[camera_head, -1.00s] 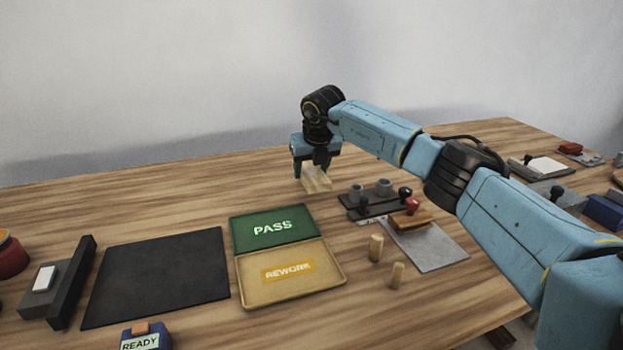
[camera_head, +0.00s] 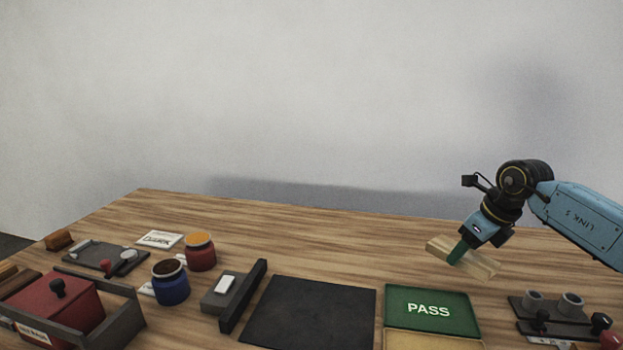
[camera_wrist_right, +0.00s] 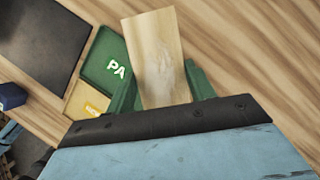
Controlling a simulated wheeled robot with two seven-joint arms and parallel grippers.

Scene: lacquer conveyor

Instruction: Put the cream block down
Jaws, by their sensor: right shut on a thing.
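The cream block (camera_head: 482,265) is a pale wooden bar held in my right gripper (camera_head: 459,252), above the table behind the green PASS tray. In the right wrist view, the block (camera_wrist_right: 158,55) sits between the two green fingers of my right gripper (camera_wrist_right: 163,88), with its far end sticking out past them. The green PASS tray (camera_head: 432,312) lies below the block, and also shows in the right wrist view (camera_wrist_right: 104,58).
A black mat (camera_head: 312,312) lies left of the tray. The REWORK tray (camera_head: 430,340) is cut off at the bottom. A dark fixture with grey cups (camera_head: 552,308) stands at right. Red (camera_head: 201,255) and blue (camera_head: 170,285) jars stand left. The table behind the mat is clear.

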